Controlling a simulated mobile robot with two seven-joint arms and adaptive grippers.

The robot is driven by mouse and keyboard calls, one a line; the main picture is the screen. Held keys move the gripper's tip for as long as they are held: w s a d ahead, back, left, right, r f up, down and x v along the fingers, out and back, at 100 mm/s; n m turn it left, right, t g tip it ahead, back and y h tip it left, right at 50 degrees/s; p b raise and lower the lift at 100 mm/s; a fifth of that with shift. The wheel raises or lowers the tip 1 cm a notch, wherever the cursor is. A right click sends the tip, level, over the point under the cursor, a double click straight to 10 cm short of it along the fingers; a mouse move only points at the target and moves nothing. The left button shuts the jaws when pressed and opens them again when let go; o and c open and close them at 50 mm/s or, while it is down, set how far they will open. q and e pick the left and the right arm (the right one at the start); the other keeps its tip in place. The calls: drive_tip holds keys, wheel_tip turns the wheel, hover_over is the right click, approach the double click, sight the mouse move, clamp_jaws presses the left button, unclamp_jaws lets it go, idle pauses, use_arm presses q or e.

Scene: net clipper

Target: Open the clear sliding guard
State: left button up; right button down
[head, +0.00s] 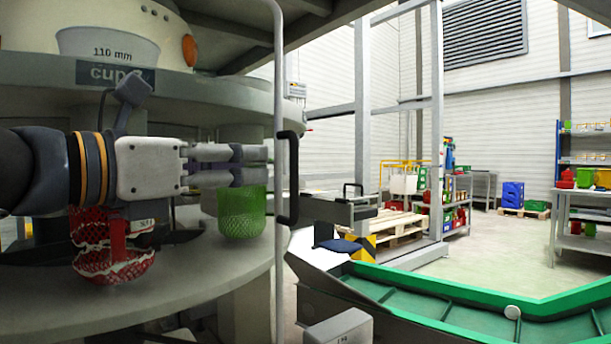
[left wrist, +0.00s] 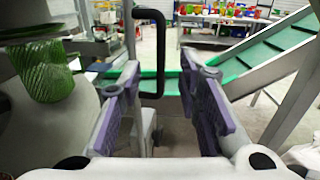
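The clear guard's panel is hard to make out. Its pale upright edge (head: 279,235) stands in front of the round machine in the head view. A black bar handle (head: 293,178) is fixed to that edge. My left gripper (head: 266,164) points right, its fingertips just left of the upright edge and handle. In the left wrist view the handle (left wrist: 159,55) lies ahead, between the lines of the two purple-padded fingers. The left gripper (left wrist: 158,82) is open, with nothing between its fingers. My right gripper is in neither view.
A green mesh cup (head: 242,212) sits on the round grey table (head: 210,278), below my left fingers. A torn red net piece (head: 112,250) is beneath my left wrist. A green conveyor (head: 440,315) runs along the lower right. Pallets and shelves stand farther back.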

sight(290, 165)
use_arm(q)
drive_tip(key=x, duration=1)
drive_tip(key=shift+f, duration=0.1)
clamp_jaws()
